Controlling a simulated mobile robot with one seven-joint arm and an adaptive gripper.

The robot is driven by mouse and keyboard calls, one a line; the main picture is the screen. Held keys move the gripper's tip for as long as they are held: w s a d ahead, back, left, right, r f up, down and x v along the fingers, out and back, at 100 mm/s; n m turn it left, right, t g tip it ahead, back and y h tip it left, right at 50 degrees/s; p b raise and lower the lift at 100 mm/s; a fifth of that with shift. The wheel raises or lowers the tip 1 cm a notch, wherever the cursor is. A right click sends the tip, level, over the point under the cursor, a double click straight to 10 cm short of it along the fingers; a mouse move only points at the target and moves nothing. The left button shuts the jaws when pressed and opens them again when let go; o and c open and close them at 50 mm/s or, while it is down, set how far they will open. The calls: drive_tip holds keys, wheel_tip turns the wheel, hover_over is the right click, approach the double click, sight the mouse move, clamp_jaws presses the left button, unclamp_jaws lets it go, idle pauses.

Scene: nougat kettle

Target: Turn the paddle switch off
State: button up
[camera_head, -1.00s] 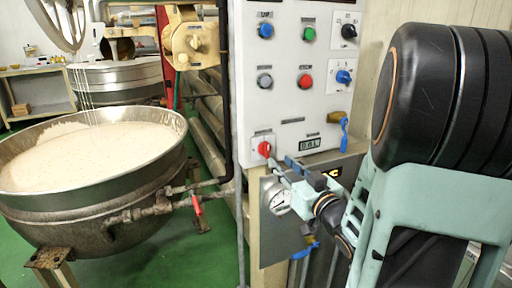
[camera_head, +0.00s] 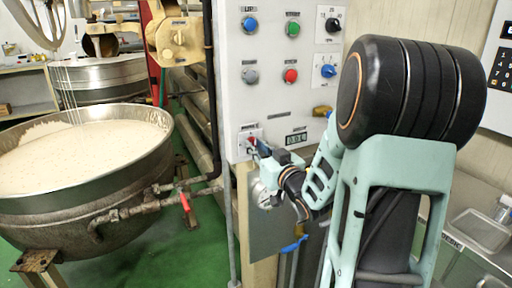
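The control panel (camera_head: 262,108) fills the middle of the head view. A small red switch (camera_head: 251,142) on a light plate sits at its lower left; I take it as the paddle switch. My gripper (camera_head: 261,149) is right at this switch and covers part of it. The fingertips overlap the red part, and contact cannot be made out. The finger gap is too small and hidden to tell whether it is open or shut. My arm comes in from the right.
Blue, green, grey and red buttons and two rotary knobs sit higher on the panel. A small display (camera_head: 296,138) is right of the switch. A large kettle (camera_head: 80,190) of white mass stands at left. A metal counter (camera_head: 470,200) is at right.

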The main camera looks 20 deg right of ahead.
clamp_jaws()
drive_tip(key=shift+f+n+b, duration=0.1)
drive_tip(key=shift+n+b, duration=0.2)
drive_tip(key=shift+b, duration=0.25)
drive_tip(key=shift+a+f+n+b, duration=0.1)
drive_tip(key=shift+a+n+b, duration=0.05)
drive_tip(key=shift+n+b, duration=4.2)
drive_tip(key=shift+a+f+n+b, duration=0.1)
drive_tip(key=shift+n+b, duration=4.15)
drive_tip(key=shift+b, duration=0.15)
